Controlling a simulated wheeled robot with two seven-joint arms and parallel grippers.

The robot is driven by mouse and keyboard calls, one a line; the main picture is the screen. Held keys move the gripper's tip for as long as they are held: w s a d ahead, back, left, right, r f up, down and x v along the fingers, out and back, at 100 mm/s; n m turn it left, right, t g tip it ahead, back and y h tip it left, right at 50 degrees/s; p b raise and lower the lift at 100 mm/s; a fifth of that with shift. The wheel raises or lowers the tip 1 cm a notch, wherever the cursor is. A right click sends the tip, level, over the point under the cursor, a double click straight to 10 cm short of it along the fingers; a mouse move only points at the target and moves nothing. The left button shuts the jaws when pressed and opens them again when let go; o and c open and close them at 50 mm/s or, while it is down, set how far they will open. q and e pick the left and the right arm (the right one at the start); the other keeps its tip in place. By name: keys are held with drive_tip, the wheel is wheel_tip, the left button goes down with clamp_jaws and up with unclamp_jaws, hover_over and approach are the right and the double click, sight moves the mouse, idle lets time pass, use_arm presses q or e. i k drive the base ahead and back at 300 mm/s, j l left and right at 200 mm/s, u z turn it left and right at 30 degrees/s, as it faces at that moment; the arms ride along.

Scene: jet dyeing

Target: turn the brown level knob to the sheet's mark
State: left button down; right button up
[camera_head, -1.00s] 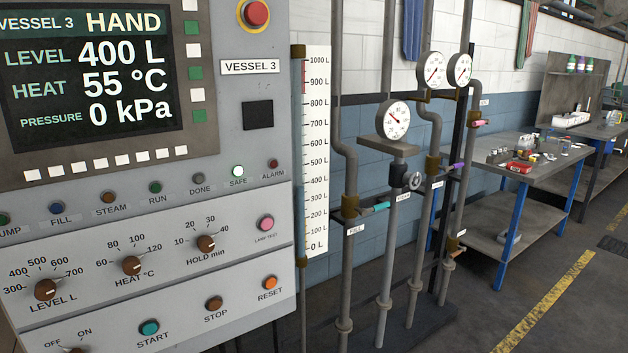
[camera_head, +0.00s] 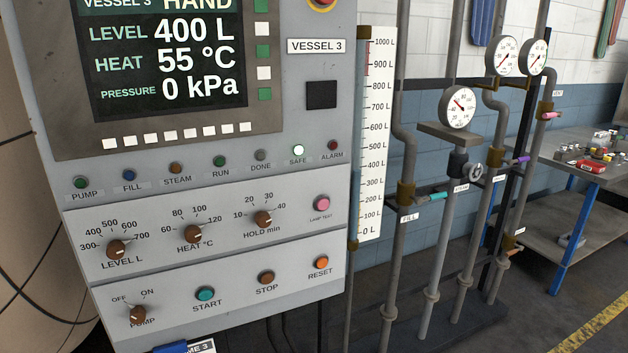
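The brown LEVEL L knob (camera_head: 117,250) is on the lower panel of the vessel 3 control box, at the left. The display (camera_head: 165,48) reads HAND, LEVEL 400 L, HEAT 55 °C, PRESSURE 0 kPa. No sheet with a legible mark shows. Neither of my grippers is in view.
Beside it are the brown HEAT (camera_head: 193,233), HOLD (camera_head: 263,219) and PUMP (camera_head: 138,314) knobs. START (camera_head: 206,294), STOP (camera_head: 266,278) and RESET (camera_head: 322,262) buttons sit below. A level scale (camera_head: 375,135), pipes and gauges stand right of the box.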

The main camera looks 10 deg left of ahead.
sight(116, 249)
drive_tip(key=u, duration=1.35)
